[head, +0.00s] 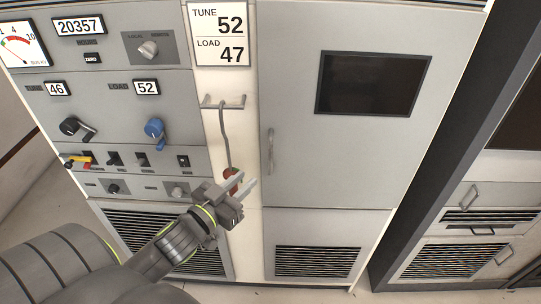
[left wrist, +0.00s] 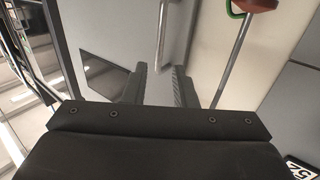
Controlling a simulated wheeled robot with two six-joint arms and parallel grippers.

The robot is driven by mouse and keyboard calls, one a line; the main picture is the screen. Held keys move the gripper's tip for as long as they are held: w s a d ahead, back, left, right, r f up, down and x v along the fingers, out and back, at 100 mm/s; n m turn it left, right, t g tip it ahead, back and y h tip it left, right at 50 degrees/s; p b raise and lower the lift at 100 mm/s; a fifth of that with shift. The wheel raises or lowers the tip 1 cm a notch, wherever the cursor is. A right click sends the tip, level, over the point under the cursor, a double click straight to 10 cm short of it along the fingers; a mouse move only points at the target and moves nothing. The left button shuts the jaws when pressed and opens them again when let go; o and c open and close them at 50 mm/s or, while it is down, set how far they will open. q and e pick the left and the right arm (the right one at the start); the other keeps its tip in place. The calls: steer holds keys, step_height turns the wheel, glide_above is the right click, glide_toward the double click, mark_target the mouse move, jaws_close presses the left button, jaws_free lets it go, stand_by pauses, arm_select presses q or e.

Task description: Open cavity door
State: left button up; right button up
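The cavity door (head: 300,180) is a large grey panel with a dark window (head: 373,83), and it looks closed. Its vertical bar handle (head: 270,150) is on the door's left edge. My left gripper (head: 249,180) is open and empty, below and slightly left of the handle in the head view. In the left wrist view the handle (left wrist: 162,35) lies beyond the gap between my two fingers (left wrist: 158,78), and I see no contact. My right gripper is not in view.
A hooked rod (head: 224,135) with a red end (head: 231,178) hangs from a bracket (head: 222,103) left of the door, close to my left gripper. A control panel (head: 110,100) with knobs stands left. Vent grilles (head: 318,262) are below the door.

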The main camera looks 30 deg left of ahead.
arm_select(q)
steer(key=p, duration=0.1)
glide_above(270, 173)
steer(key=shift+w+a, duration=0.1)
steer(key=shift+w, duration=0.15)
steer(key=shift+c, duration=0.2)
jaws_close()
